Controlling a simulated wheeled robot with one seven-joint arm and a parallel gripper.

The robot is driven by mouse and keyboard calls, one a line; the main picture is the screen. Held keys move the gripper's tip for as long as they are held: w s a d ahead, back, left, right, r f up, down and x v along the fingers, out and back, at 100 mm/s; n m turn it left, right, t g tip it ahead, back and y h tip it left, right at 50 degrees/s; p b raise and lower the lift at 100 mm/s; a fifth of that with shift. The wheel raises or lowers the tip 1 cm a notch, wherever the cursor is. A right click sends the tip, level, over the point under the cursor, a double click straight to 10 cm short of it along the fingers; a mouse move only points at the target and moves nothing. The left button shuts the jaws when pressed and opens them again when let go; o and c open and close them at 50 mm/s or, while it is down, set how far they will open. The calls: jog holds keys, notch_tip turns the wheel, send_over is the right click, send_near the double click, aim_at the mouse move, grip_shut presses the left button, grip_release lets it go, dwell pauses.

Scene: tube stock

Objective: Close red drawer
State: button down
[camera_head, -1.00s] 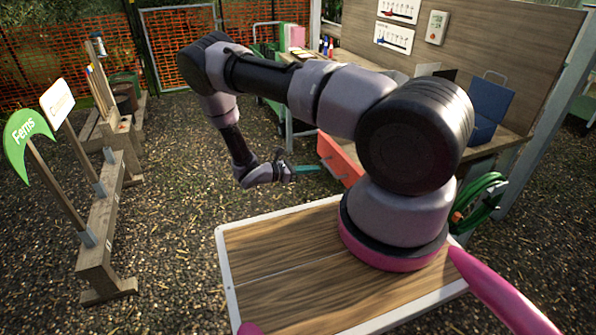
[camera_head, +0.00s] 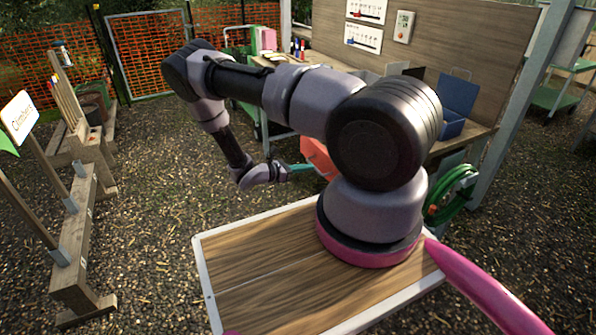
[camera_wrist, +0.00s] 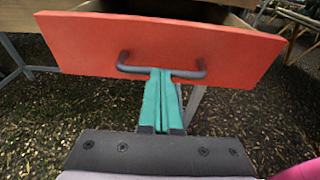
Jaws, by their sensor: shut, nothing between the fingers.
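The red drawer (camera_wrist: 225,48) fills the upper part of the wrist view. Its front is upright with a dark bar handle (camera_wrist: 135,68), and a gap behind the front shows the drawer is pulled out. In the head view, part of the red drawer (camera_head: 316,155) shows under the bench, the rest hidden by my arm. My gripper (camera_wrist: 161,78) has teal fingers, closed together with nothing between them. The fingertips are at the handle bar, near its middle; I cannot tell if they touch. In the head view, my gripper (camera_head: 308,168) points right toward the drawer front.
The wooden workbench (camera_head: 460,138) carries a blue box (camera_head: 458,105) at its right. A green hose (camera_head: 452,195) hangs at the bench's right end. Wooden sign stands (camera_head: 85,230) are at the left. Open gravel ground lies between them and my base.

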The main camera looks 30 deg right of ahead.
aim_at(324, 157)
jog(key=r+x, duration=0.1)
jog(key=x, duration=0.4)
jog(key=r+x, duration=0.1)
jog(key=x, duration=0.5)
jog(key=r+x, duration=0.1)
jog(key=x, duration=0.5)
jog(key=shift+s+d+r, duration=0.2)
jog(key=shift+d+r, duration=0.05)
jog(key=shift+d, duration=0.35)
jog(key=shift+d+r, duration=0.1)
jog(key=shift+d, duration=0.4)
jog(key=shift+a+r, duration=0.1)
jog(key=shift+a, duration=0.45)
jog(key=v, duration=1.3)
jog(key=shift+a, duration=0.35)
